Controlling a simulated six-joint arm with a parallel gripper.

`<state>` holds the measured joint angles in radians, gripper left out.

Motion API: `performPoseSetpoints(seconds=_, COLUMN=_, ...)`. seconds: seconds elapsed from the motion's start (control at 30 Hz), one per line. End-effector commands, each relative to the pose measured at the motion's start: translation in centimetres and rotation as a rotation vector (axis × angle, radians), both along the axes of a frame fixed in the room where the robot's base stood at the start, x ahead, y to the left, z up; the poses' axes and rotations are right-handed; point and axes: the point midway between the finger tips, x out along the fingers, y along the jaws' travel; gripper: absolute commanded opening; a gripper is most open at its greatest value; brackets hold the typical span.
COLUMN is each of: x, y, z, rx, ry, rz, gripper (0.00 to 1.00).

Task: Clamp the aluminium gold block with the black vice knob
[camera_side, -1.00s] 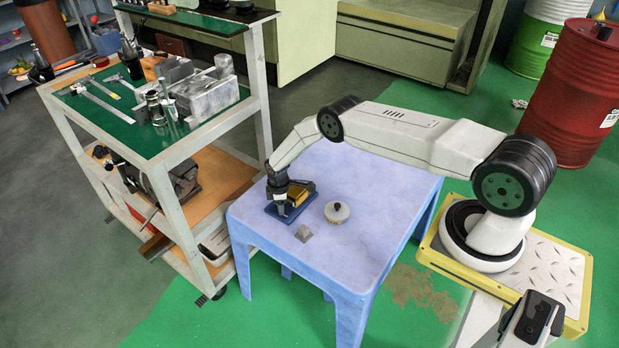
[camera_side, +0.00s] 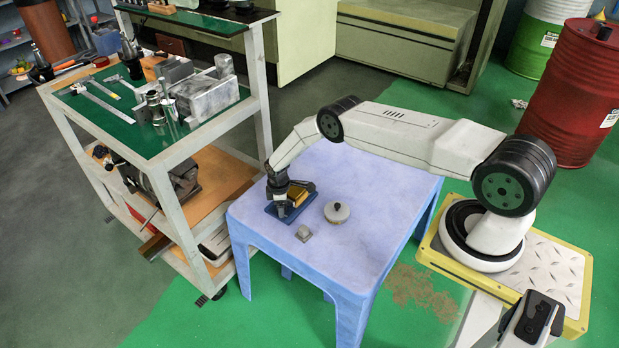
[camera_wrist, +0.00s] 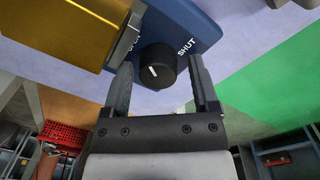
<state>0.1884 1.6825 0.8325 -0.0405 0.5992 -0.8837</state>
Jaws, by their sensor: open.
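The black vice knob (camera_wrist: 157,66) sits on the blue vice base (camera_wrist: 194,20), with a white pointer line on its face. The words OPEN and SHUT are printed on the base on either side of it. The gold block (camera_wrist: 65,28) is beside the knob at upper left of the wrist view, against a grey jaw. My gripper (camera_wrist: 158,80) is open, with one finger on each side of the knob; I cannot tell if they touch it. In the side view my gripper (camera_side: 279,203) is down at the blue vice base (camera_side: 296,213), next to the gold block (camera_side: 299,196).
The vice stands on a pale blue table (camera_side: 375,210). A round whitish lidded item (camera_side: 337,212) and a small grey piece (camera_side: 304,233) lie near it. A tooling cart (camera_side: 170,157) stands to the left. The table's right side is clear.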

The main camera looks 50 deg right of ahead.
Motion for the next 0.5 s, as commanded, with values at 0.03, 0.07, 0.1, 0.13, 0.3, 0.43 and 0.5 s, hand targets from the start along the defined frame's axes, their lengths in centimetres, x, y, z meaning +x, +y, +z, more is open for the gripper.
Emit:
performPoseSetpoints(seconds=0.03, x=0.20, y=-0.14, z=0.15, rx=-0.001, ry=-0.006, rz=0.010, gripper=0.84)
performPoseSetpoints(seconds=0.07, x=0.20, y=-0.14, z=0.15, rx=-0.002, ry=-0.007, rz=0.017, gripper=0.84)
performPoseSetpoints(seconds=0.1, x=0.20, y=-0.13, z=0.16, rx=-0.002, ry=-0.007, rz=0.030, gripper=0.84)
performPoseSetpoints(seconds=0.13, x=0.21, y=-0.14, z=0.16, rx=-0.002, ry=-0.007, rz=0.041, gripper=0.84)
performPoseSetpoints(seconds=0.3, x=0.17, y=-0.13, z=0.16, rx=-0.001, ry=-0.006, rz=0.122, gripper=0.84)
performPoseSetpoints(seconds=0.43, x=0.08, y=-0.09, z=0.12, rx=-0.001, ry=-0.005, rz=0.201, gripper=0.84)
performPoseSetpoints(seconds=0.5, x=0.06, y=-0.09, z=0.11, rx=-0.001, ry=-0.004, rz=0.246, gripper=0.84)
